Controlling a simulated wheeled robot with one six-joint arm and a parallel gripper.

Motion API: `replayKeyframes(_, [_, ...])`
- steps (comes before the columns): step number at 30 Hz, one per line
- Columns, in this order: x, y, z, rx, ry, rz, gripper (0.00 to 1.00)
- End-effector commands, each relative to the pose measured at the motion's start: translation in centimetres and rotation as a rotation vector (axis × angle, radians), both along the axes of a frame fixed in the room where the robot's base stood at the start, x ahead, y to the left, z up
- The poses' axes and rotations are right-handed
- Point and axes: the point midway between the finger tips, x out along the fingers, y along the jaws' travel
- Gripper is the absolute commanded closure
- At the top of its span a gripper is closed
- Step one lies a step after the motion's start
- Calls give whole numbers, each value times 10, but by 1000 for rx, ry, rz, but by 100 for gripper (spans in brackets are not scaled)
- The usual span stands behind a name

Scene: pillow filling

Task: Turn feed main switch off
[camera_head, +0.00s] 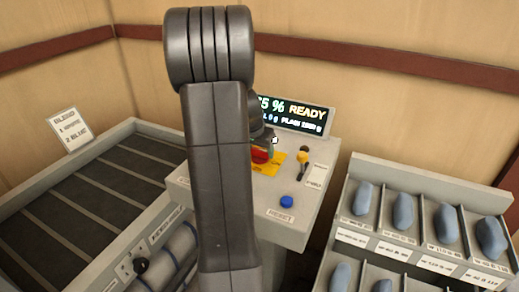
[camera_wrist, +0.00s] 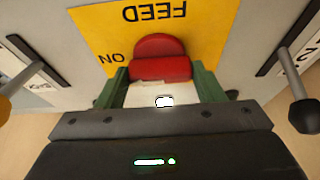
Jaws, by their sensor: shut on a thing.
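The feed main switch is a red rotary knob (camera_wrist: 158,58) on a yellow plate (camera_wrist: 105,27) marked FEED and ON. In the head view the red knob (camera_head: 260,156) shows beside my dark arm, on the grey control box. My gripper (camera_wrist: 160,78) has its green fingers on either side of the knob's red grip and is shut on it. The ON mark lies to the left of the knob in the wrist view. Other marks on the plate are hidden by the gripper. In the head view my arm covers part of the box and plate.
A display (camera_head: 292,114) reading READY stands behind the control box. A yellow-and-black lever (camera_head: 302,158) and a blue button (camera_head: 287,202) are near the knob. A rack (camera_head: 350,225) with several blue-grey pillows stands at right, and a slatted tray (camera_head: 75,205) at left.

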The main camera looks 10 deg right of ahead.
Motion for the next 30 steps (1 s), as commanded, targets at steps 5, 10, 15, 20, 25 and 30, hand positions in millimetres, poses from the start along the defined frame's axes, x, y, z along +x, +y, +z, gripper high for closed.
replayKeyframes(5, [0,-1,1,-1,-1,27,61])
replayKeyframes(10, [0,-1,2,-1,-1,103,61])
replayKeyframes(15, [0,-2,2,-1,-2,224,61])
replayKeyframes(20, [0,-3,2,0,-5,363,61])
replayKeyframes(25, [0,-4,1,1,-4,514,61])
replayKeyframes(30, [0,-5,0,-2,-7,667,61])
